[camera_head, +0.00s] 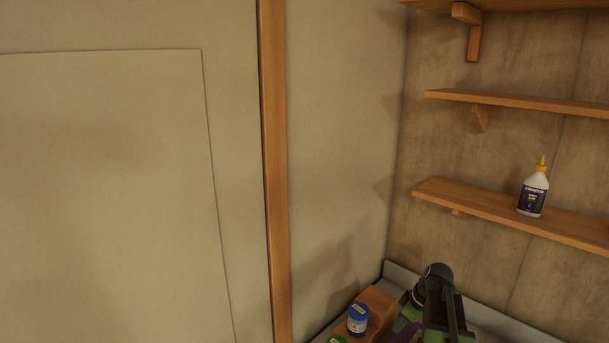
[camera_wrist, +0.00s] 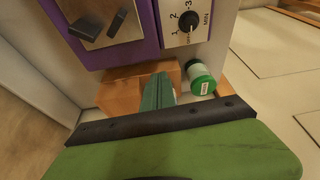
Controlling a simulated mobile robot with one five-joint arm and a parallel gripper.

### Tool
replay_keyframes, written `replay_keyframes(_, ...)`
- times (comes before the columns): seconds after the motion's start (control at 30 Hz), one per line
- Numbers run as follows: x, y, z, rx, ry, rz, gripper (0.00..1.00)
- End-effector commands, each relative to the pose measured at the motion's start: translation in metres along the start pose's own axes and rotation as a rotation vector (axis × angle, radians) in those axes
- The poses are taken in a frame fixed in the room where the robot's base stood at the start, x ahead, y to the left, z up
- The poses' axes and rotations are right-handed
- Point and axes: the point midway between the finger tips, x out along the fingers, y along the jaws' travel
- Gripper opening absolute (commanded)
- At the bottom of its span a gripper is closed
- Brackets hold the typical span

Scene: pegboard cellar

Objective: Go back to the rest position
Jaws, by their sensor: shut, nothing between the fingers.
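My gripper (camera_wrist: 158,88) shows in the wrist view, its green fingers shut together with nothing between them. It points toward a wooden block (camera_wrist: 118,92) below a purple-framed device (camera_wrist: 149,28). A jar with a green lid (camera_wrist: 202,84) is just right of the fingers. In the head view my black and green arm is at the bottom right, and the fingertips cannot be made out there.
In the head view a blue jar (camera_head: 358,320) stands by a wooden block (camera_head: 380,300) near the wall corner, left of my arm. A glue bottle (camera_head: 533,192) stands on the lower wooden shelf (camera_head: 470,204). Another shelf (camera_head: 510,101) is above. The device has a numbered dial (camera_wrist: 188,22).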

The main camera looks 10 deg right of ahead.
Motion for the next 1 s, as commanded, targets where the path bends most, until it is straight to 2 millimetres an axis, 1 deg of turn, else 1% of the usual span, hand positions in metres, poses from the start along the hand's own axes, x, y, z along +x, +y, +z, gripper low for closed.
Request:
replay_keyframes(0.03,0.039,-0.033,-0.022,-0.038,-0.019,-0.022,0.00)
replay_keyframes(0.07,0.052,-0.050,-0.034,-0.049,-0.032,-0.032,0.00)
replay_keyframes(0.1,0.068,-0.072,-0.048,-0.060,-0.050,-0.043,0.00)
replay_keyframes(0.17,0.088,-0.105,-0.065,-0.066,-0.078,-0.056,0.00)
replay_keyframes(0.2,0.100,-0.125,-0.074,-0.062,-0.097,-0.062,0.00)
replay_keyframes(0.33,0.134,-0.188,-0.091,-0.020,-0.162,-0.062,0.00)
replay_keyframes(0.37,0.141,-0.202,-0.092,-0.001,-0.180,-0.057,0.00)
replay_keyframes(0.4,0.149,-0.221,-0.091,0.038,-0.206,-0.048,0.00)
replay_keyframes(0.43,0.154,-0.234,-0.089,0.079,-0.226,-0.035,0.00)
replay_keyframes(0.5,0.150,-0.244,-0.080,0.203,-0.263,0.003,0.00)
replay_keyframes(0.6,0.140,-0.242,-0.064,0.393,-0.299,0.061,0.00)
replay_keyframes(0.7,0.138,-0.240,-0.057,0.541,-0.316,0.102,0.00)
replay_keyframes(0.83,0.137,-0.239,-0.056,0.653,-0.319,0.121,0.00)
replay_keyframes(1.0,0.138,-0.239,-0.056,0.670,-0.317,0.123,0.00)
